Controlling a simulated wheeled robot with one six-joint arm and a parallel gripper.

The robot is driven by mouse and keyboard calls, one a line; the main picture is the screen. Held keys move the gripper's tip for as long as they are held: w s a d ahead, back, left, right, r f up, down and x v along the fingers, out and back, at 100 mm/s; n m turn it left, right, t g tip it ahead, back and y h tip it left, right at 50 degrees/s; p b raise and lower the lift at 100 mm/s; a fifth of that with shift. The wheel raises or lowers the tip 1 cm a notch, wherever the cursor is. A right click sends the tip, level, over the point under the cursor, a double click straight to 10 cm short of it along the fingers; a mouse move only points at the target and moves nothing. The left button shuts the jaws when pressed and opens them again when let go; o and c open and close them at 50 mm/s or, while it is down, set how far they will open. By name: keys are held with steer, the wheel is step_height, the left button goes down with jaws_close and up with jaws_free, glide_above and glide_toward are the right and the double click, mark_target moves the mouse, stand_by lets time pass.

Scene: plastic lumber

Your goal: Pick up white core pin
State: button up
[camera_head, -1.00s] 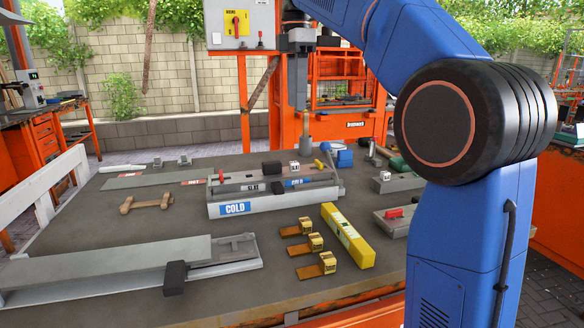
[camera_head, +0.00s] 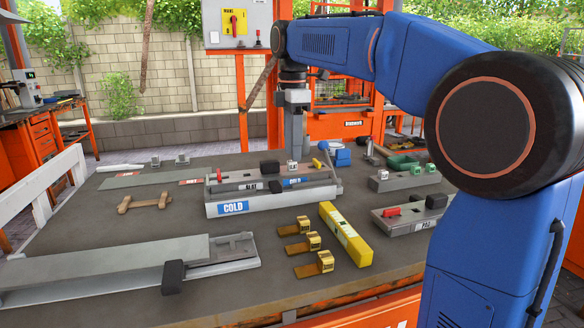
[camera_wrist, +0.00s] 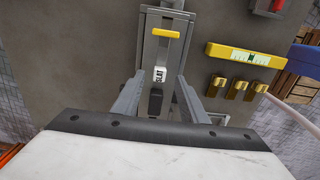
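My gripper (camera_wrist: 160,78) is open, its two fingers apart, pointing down over the mould with the COLD label (camera_head: 268,205). A small white block with dark lettering (camera_wrist: 159,74) shows between the fingertips in the wrist view, with no visible contact. It also shows near my fingers on top of the mould in the head view (camera_head: 292,167). I cannot tell for sure that this is the white core pin. A black block (camera_wrist: 155,103) lies between the fingers, nearer the wrist. A yellow bar (camera_wrist: 165,33) lies across the mould beyond the white block.
A yellow level (camera_head: 346,234) and several yellow-and-brown clamps (camera_head: 314,239) lie on the table right of the mould. Two grey blocks (camera_head: 405,178) (camera_head: 409,214) stand farther right. A long grey plate (camera_head: 100,268) lies at front left. A wooden piece (camera_head: 145,203) lies behind it.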

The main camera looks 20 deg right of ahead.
mark_target(292, 169)
steer(key=shift+a+f, duration=0.1)
steer(key=shift+f, duration=1.5)
jaws_close()
steer(key=shift+r, duration=0.1)
